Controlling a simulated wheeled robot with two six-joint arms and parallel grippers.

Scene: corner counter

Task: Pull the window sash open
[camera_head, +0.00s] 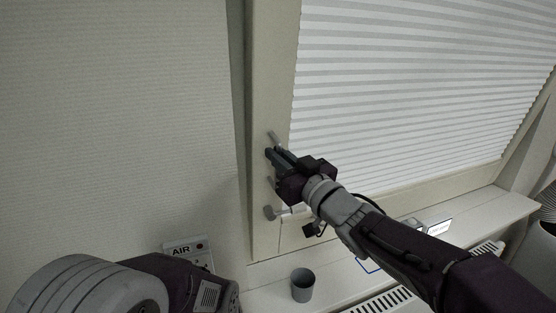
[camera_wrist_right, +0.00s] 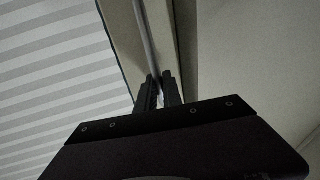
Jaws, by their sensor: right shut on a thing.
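The window sash (camera_head: 267,75) has a pale frame and a white pleated blind (camera_head: 410,85). A grey bar handle (camera_head: 273,138) stands on the left side of the frame. My right gripper (camera_head: 274,153) is at this handle and shut on it. In the right wrist view the handle (camera_wrist_right: 147,40) runs down between the two dark fingers (camera_wrist_right: 158,92). My fingers hide the middle of the handle in the head view. I cannot tell from these frames whether the sash stands away from its frame. My left gripper is not in view; only part of my left arm shows at the lower left.
A grey latch-like part (camera_head: 270,212) sits lower on the frame. A grey cup (camera_head: 303,285) stands on the sill below. A panel marked AIR (camera_head: 184,249) is on the wall at lower left. A grilled ledge (camera_head: 378,301) runs along the bottom.

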